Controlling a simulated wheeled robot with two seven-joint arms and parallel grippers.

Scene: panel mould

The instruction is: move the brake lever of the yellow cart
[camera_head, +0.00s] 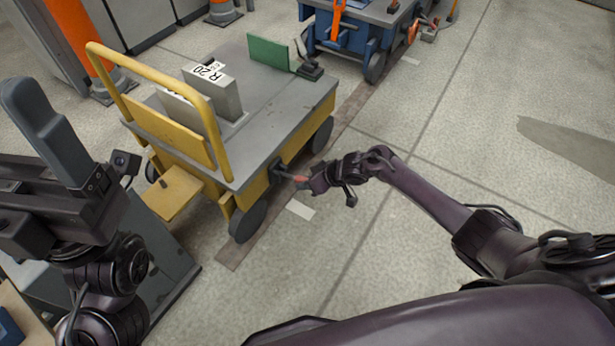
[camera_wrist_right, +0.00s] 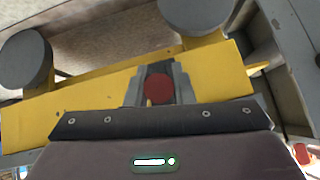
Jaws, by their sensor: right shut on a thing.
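The yellow cart (camera_head: 262,185) stands left of centre in the head view, with a grey deck and a yellow push handle. Its brake lever (camera_head: 287,176) sticks out from the near side and ends in a red grip (camera_head: 301,180). My right gripper (camera_head: 306,183) is shut on the lever at this red grip. In the right wrist view the round red end (camera_wrist_right: 159,89) shows between the grey fingers, in front of the yellow cart side (camera_wrist_right: 85,98). My left gripper (camera_head: 45,130) is at the far left, away from the cart; its opening cannot be made out.
On the deck are grey blocks (camera_head: 217,92), one marked "R 20", and a green plate (camera_head: 269,52). A blue cart (camera_head: 345,38) stands behind. An orange post (camera_head: 78,40) is at the upper left. The floor (camera_head: 450,130) to the right is clear.

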